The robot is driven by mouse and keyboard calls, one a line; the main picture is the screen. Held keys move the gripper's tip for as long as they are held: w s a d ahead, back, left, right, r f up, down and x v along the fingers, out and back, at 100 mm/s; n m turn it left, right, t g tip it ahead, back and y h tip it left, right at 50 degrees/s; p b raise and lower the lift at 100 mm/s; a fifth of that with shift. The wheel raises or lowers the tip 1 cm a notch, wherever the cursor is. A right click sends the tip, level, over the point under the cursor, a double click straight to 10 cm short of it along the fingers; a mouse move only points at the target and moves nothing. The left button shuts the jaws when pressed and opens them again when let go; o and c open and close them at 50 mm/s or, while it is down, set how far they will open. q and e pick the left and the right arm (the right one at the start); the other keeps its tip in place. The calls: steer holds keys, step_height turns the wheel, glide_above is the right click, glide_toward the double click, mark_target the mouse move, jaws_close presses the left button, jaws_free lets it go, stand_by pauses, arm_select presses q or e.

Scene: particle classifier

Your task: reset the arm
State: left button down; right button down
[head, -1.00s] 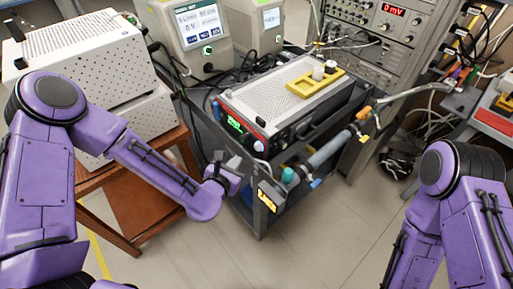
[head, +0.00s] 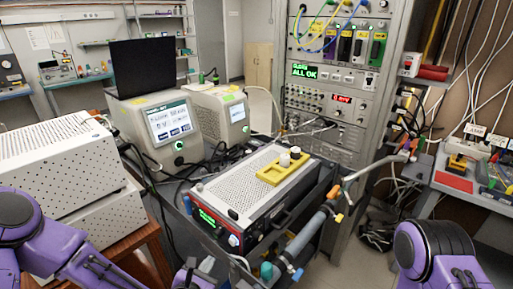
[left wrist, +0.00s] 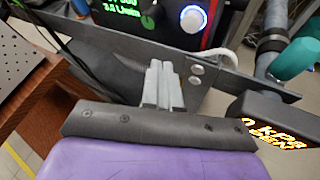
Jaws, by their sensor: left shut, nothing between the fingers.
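My left arm reaches in from the left in the head view. Its gripper (head: 194,277) is at the bottom edge, by the front of the dark cart. In the left wrist view the grey fingers (left wrist: 163,82) are together with nothing between them, close to the cart's dark rail (left wrist: 120,45). An instrument with a green readout and a blue-ringed knob (left wrist: 193,19) is just beyond the rail. It also shows on the cart in the head view (head: 262,193). My right arm shows at the lower right, but its gripper is out of view.
A yellow holder (head: 270,176) with small white pieces lies on the instrument. A pipe with a teal end (head: 267,271) runs along the cart's right side. White perforated boxes (head: 60,165) stand on a wooden table at left. A rack with a green "ALL OK" display (head: 305,72) stands behind.

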arm_select(q)
steer(key=s+a+f+m+g+y, duration=0.1)
steer(key=s+a+f+m+g, duration=0.2)
steer(key=s+f+m, duration=0.3)
steer(key=s+a+f+m+g+y+b, duration=0.1)
steer(key=s+a+f+m+g+y, duration=0.1)
steer(key=s+a+f+m, duration=0.4)
steer(key=s+a+f+m+g+y, duration=0.2)
steer(key=s+a+f+m+g, duration=0.3)
steer(key=s+m, duration=0.7)
steer(key=s+f, duration=0.2)
steer(key=s, duration=0.1)
steer(key=shift+s+a+b, duration=0.2)
steer(key=shift+a+b, duration=0.05)
steer(key=shift+b, duration=0.05)
steer(key=shift+f, duration=0.1)
